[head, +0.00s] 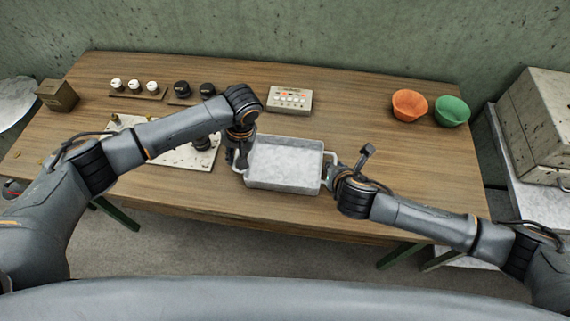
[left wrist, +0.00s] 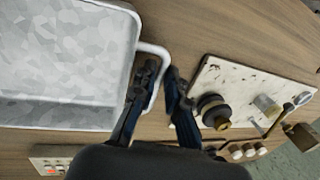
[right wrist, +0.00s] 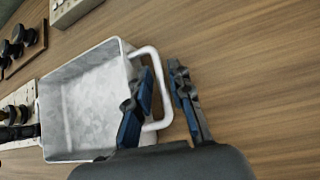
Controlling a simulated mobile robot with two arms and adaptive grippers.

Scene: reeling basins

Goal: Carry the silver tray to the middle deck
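The silver tray (head: 284,187) is a shallow rectangular pan with a loop handle at each end, resting on the wooden table near its front edge. My left gripper (head: 238,160) is at its left handle. In the left wrist view, the open fingers (left wrist: 160,78) straddle the handle bar, one inside the loop and one outside. My right gripper (head: 338,172) is at the right handle. In the right wrist view, its open fingers (right wrist: 163,82) also straddle the handle bar (right wrist: 157,65). The tray looks empty. I cannot tell which surface is the middle deck.
A pale board (head: 178,156) with dark knobs lies left of the tray. A button panel (head: 289,100) is behind it. Orange (head: 409,105) and green (head: 452,111) bowls stand back right. A concrete block (head: 545,120) sits on a pale stand at right. The table right of the tray is clear.

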